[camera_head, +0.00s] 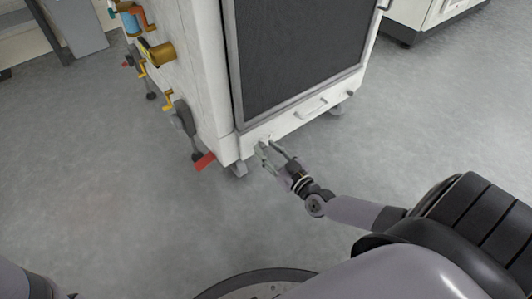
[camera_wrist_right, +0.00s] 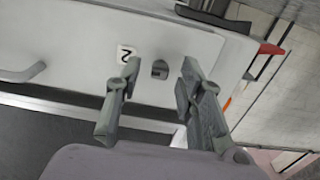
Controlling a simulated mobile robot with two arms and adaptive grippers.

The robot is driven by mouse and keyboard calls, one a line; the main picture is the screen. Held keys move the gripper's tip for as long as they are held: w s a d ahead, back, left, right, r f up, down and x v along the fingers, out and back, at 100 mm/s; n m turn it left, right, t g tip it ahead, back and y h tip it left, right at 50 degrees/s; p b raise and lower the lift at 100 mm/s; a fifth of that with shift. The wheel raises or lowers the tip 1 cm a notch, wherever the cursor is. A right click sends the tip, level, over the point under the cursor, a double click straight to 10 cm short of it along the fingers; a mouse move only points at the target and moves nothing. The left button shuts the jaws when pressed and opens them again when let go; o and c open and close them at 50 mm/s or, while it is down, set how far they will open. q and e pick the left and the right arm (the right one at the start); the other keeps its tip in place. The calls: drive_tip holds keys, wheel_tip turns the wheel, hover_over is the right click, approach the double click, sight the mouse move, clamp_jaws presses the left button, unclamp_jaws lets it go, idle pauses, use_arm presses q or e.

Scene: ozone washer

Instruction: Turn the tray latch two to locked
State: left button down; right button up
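Tray latch two (camera_wrist_right: 160,69) is a small grey piece on the white lower front panel, beside a label with the number 2 (camera_wrist_right: 124,55), in the right wrist view. My right gripper (camera_wrist_right: 160,78) is open, with one finger on each side of the latch in that view. I cannot tell whether a fingertip touches it. In the head view the right gripper (camera_head: 267,152) reaches the lower front corner of the white washer cabinet (camera_head: 204,75); the latch is too small to make out there. My left gripper is not in view.
A bar handle (camera_head: 311,108) is on the lower panel, right of the gripper. A dark door panel (camera_head: 300,50) is above. Yellow valve handles (camera_head: 158,54) and a red pedal (camera_head: 204,161) stick out on the cabinet's left side. The grey floor in front is clear.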

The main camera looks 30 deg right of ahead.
drive_tip(key=shift+w, duration=0.6)
drive_tip(key=shift+c, duration=0.5)
clamp_jaws()
